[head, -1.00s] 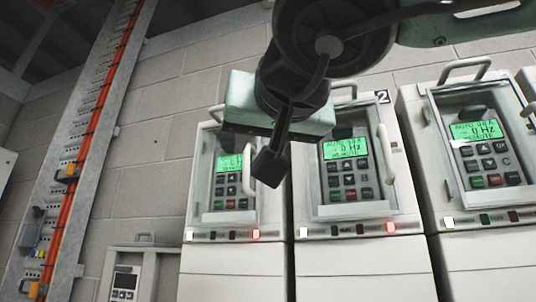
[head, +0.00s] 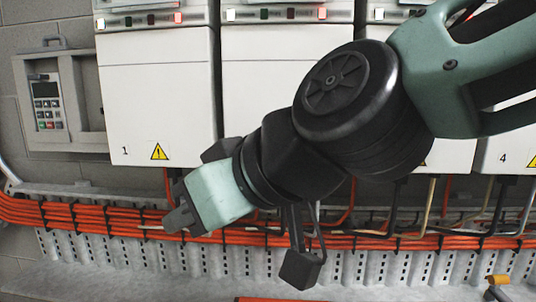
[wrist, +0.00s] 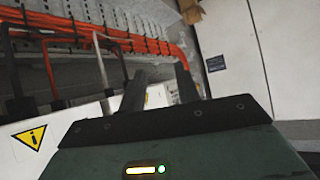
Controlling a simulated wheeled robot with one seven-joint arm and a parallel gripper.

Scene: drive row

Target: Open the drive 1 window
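Drive 1 is the white cabinet (head: 157,95) marked 1, with a yellow warning triangle, at the upper left of the head view. Its top, with the window, is cut off by the frame's upper edge, so the window is not seen now. A strip with indicator lights (head: 150,20) shows there, one lit red. My gripper (wrist: 158,80) is low, by the foot of drive 1 and in front of the orange cables. In the wrist view its two dark fingers stand apart with nothing between them; it is open and empty.
More white drive cabinets (head: 262,90) stand to the right, partly behind my arm. Left of drive 1 is a grey box with a small keypad panel (head: 46,105). Orange cables (head: 100,220) run along a perforated metal tray (head: 420,265) below.

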